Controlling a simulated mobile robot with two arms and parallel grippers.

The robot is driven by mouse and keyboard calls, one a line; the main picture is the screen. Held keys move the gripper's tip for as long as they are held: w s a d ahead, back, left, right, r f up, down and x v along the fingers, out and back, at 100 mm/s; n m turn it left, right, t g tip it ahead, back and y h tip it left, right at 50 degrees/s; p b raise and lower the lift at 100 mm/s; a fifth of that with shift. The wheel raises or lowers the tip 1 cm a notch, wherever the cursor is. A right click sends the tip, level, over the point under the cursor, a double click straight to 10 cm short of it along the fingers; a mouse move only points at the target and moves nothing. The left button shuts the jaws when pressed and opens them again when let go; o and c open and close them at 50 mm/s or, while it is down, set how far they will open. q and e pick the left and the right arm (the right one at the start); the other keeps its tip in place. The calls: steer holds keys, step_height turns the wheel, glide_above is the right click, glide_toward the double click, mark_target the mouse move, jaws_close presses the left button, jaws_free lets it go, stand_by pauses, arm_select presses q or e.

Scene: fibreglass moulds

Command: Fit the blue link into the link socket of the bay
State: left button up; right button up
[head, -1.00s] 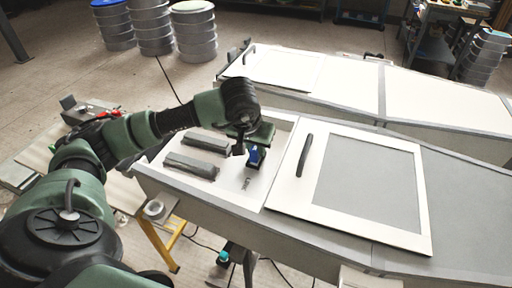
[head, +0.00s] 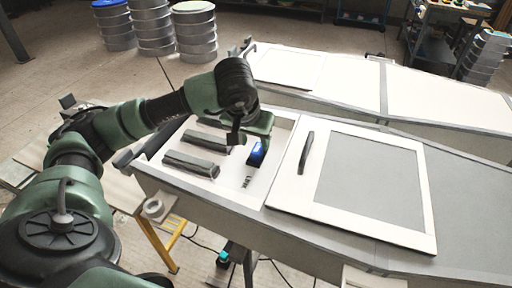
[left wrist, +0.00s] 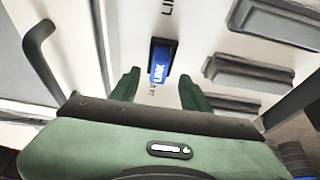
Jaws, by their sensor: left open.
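The blue link (head: 257,149) stands at the dark link socket (left wrist: 163,43) on the white floor of the bay (head: 229,180). In the left wrist view the link (left wrist: 160,68), marked "LINK", covers most of the socket; I cannot tell how deep it sits. My left gripper (head: 248,133) is open just above and beside the link. In the left wrist view its two green fingers (left wrist: 159,90) are spread, with the link beyond their tips and nothing between them. My right gripper is not in view.
A white framed panel with a dark handle (head: 306,153) adjoins the bay on the right. The bay has raised walls. A second white mould (head: 345,85) stands behind.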

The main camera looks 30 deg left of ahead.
arm_select(q)
steer(key=shift+v, duration=1.6)
